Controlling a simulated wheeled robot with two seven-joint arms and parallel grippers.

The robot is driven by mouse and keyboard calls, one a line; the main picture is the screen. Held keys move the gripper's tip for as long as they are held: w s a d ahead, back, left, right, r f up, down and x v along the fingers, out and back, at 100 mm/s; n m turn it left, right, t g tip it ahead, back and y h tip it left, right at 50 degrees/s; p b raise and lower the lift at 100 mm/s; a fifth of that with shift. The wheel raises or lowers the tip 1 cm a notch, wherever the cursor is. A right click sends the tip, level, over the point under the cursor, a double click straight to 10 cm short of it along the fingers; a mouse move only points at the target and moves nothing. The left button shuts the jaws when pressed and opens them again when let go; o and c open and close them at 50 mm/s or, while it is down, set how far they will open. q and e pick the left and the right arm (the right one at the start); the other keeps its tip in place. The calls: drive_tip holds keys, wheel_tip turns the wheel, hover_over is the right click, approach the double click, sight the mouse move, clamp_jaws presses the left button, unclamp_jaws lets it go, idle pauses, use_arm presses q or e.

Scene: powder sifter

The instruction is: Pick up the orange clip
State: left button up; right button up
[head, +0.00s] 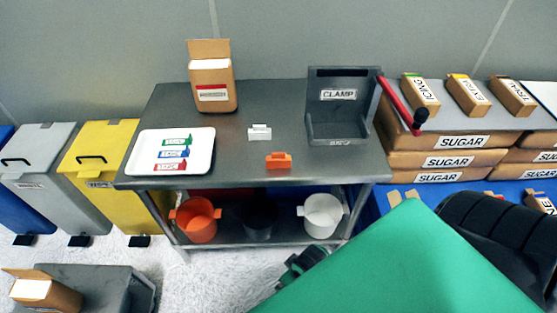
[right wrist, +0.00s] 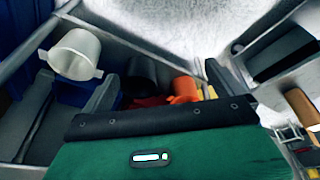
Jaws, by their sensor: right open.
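The orange clip (head: 278,160) stands on the grey metal table near its front edge, right of the middle. A similar white clip (head: 259,132) stands just behind it. I cannot make out the orange clip in the right wrist view. My right gripper shows in the right wrist view (right wrist: 160,86), its two grey fingers spread apart with nothing seen held between them. In the head view my green right arm fills the lower right, and its fingers cannot be made out. My left gripper is in neither view.
A white tray (head: 141,163) with coloured labelled pieces, an open carton (head: 212,90) and a grey clamp holder (head: 312,95) stand on the table. Orange (head: 195,222) and white (head: 322,216) pots sit on the shelf below. Sugar bags (head: 455,160) are stacked at right.

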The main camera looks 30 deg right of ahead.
drive_tip(key=w+a+r+n+t, duration=0.1)
drive_tip(key=w+r+t, duration=0.75)
drive_tip(key=r, duration=0.65)
drive_tip(key=w+r+n+t, duration=0.2)
drive_tip(key=w+r+t, duration=0.3)
drive_tip(key=w+r, duration=0.8)
drive_tip(key=w+a+r+n+g+y, duration=0.2)
drive_tip(key=a+r+n+g+y, duration=0.3)
drive_tip(key=a+r+n+y, duration=1.15)
drive_tip(key=n+g+h+p, duration=0.2)
drive_tip(key=n+g+h, duration=0.6)
drive_tip(key=g+h, duration=0.65)
hover_over(278, 153)
wheel_tip(278, 153, down, 22)
drive_tip(key=t+h, duration=0.2)
drive_tip(key=t, duration=0.1)
drive_tip(key=shift+s, duration=0.1)
wheel_tip(278, 153, down, 5)
drive_tip(key=shift+f+p, duration=0.2)
drive_tip(key=shift+p, duration=0.75)
drive_tip(key=shift+f, duration=0.3)
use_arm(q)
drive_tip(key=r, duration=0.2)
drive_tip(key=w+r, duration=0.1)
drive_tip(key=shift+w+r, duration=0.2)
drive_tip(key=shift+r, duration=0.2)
use_arm(e)
drive_tip(key=c, duration=1)
